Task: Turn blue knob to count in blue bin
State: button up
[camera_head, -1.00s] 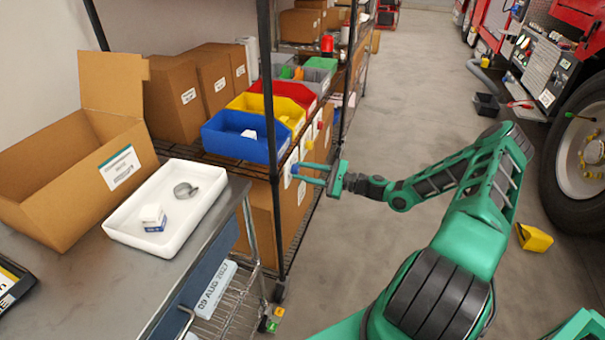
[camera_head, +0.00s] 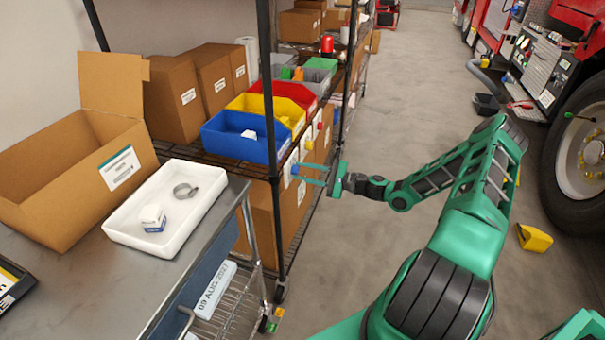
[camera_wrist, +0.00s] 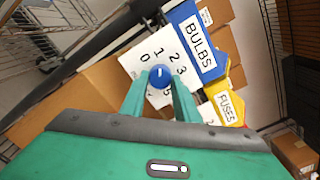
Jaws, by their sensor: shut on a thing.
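The blue knob (camera_wrist: 160,76) sits on a white dial plate (camera_wrist: 137,61) printed with numbers; 0, 1, 2, 3 and 5 can be read. Its white mark points up in the wrist view, roughly toward the 1. My gripper (camera_wrist: 160,82) is shut on the knob, one finger on each side. In the head view my gripper (camera_head: 311,174) reaches left to the shelf edge. The blue bin (camera_head: 232,148), labelled BULBS in the wrist view (camera_wrist: 197,40), stands on the shelf. One small white box (camera_head: 249,134) shows inside; its near wall hides part of the floor.
A yellow bin (camera_head: 270,112), labelled FUSES, and a red bin (camera_head: 290,93) stand behind the blue one, with more dial plates along the shelf edge. A black shelf post (camera_head: 273,120) stands close left of my gripper.

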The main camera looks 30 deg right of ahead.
jog(key=shift+f, duration=0.1)
jog(key=o, duration=1)
jog(key=shift+o, duration=0.2)
jog(key=shift+d, duration=0.1)
jog(key=v, duration=1)
jog(key=shift+s+d, duration=0.2)
jog(key=shift+s, duration=0.05)
